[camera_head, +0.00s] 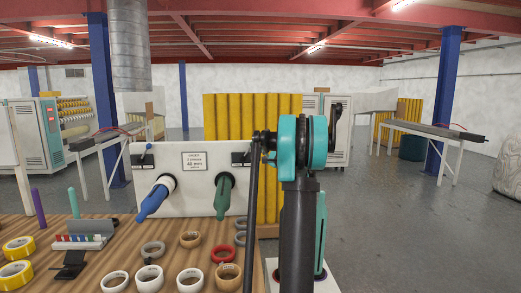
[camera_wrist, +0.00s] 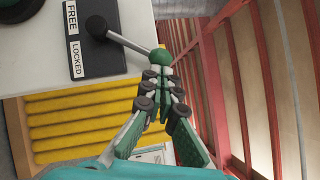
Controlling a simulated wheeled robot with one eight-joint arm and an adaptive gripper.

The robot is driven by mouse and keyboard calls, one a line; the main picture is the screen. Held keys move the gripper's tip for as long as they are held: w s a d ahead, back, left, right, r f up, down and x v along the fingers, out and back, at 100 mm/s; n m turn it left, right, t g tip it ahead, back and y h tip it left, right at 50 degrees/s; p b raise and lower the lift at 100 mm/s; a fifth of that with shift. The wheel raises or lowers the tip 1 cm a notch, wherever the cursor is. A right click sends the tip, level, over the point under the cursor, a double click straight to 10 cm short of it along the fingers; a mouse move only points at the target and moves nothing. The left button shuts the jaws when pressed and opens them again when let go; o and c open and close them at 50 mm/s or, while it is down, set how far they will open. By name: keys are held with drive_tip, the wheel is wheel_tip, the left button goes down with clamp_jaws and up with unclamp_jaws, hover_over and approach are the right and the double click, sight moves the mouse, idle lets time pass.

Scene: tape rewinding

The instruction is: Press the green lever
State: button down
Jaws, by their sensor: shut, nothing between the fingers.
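In the wrist view, the green lever is a thin metal rod with a green ball knob (camera_wrist: 160,57), rising from a black mount (camera_wrist: 104,45) with FREE and LOCKED labels. My gripper (camera_wrist: 159,73) is shut and empty. Its fingertips are right at the knob; I cannot tell whether they touch it. The rod slants from the mount toward the knob. In the head view, the white panel (camera_head: 215,150) carries a blue spindle (camera_head: 154,198) and a green spindle (camera_head: 224,196). My arm hides the gripper and the green knob there.
A wooden table (camera_head: 120,225) in front of the panel holds several tape rolls, including a red one (camera_head: 222,254), and a black stand (camera_head: 70,264). Yellow rolls (camera_head: 235,112) stand behind the panel. Grey floor (camera_head: 400,215) is open to the right.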

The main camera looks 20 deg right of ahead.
drive_tip(key=shift+a+r, duration=0.1)
drive_tip(key=shift+r, duration=0.05)
drive_tip(key=w+a+r+n+g+h, duration=0.3)
drive_tip(key=a+n+g, duration=0.3)
drive_tip(key=a+n, duration=0.3)
drive_tip(key=shift+a+r, duration=0.2)
drive_tip(key=shift+a, duration=0.35)
idle(0.3)
idle(0.3)
